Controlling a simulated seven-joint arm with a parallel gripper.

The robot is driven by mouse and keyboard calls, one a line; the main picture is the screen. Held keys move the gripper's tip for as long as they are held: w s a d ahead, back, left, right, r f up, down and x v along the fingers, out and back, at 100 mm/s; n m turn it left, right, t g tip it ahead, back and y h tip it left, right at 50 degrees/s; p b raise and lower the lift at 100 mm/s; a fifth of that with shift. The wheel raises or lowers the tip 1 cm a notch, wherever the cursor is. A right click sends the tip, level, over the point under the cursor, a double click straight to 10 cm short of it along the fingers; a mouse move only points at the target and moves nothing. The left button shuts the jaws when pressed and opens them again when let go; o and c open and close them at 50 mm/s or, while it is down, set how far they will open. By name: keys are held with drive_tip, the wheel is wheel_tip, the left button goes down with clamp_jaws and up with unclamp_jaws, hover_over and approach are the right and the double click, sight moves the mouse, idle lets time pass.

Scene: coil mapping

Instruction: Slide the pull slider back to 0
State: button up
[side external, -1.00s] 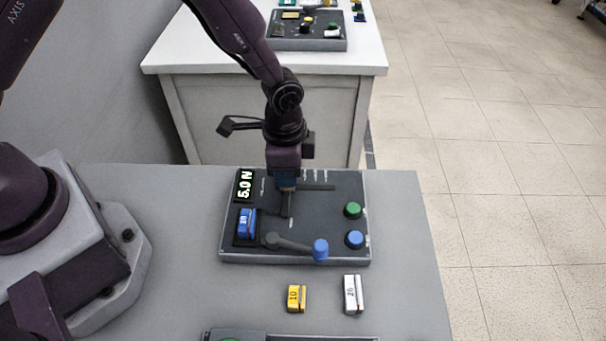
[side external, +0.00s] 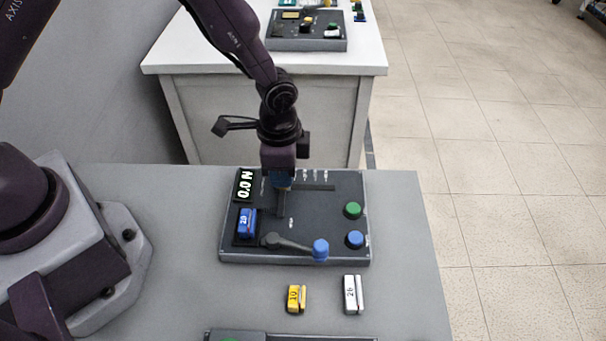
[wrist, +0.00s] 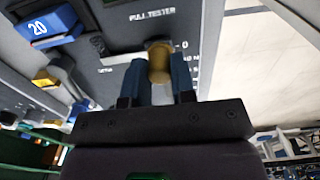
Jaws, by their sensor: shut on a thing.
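The pull slider's brass-coloured knob (wrist: 159,60) sits between my gripper's two blue fingers in the wrist view, beside the printed 0 mark. My gripper (wrist: 158,78) is shut on this knob. In the side view my gripper (side external: 282,186) points down at the left end of the slider slot (side external: 318,187), and the knob is hidden behind its fingers. The pull tester panel (side external: 335,225) is dark grey, and its display (side external: 244,186) reads 0.0 N. A blue block marked 20 (side external: 246,224) sits in a holder at the panel's left; it also shows in the wrist view (wrist: 45,27).
A lever with a blue knob (side external: 320,249) lies along the panel's front. A green button (side external: 353,210) and a blue button (side external: 354,239) are at the right. A yellow block (side external: 296,298) and a white block (side external: 352,294) lie on the table in front.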

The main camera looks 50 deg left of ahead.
drive_tip(key=o, duration=0.7)
drive_tip(key=shift+r, duration=0.15)
drive_tip(key=shift+r, duration=3.4)
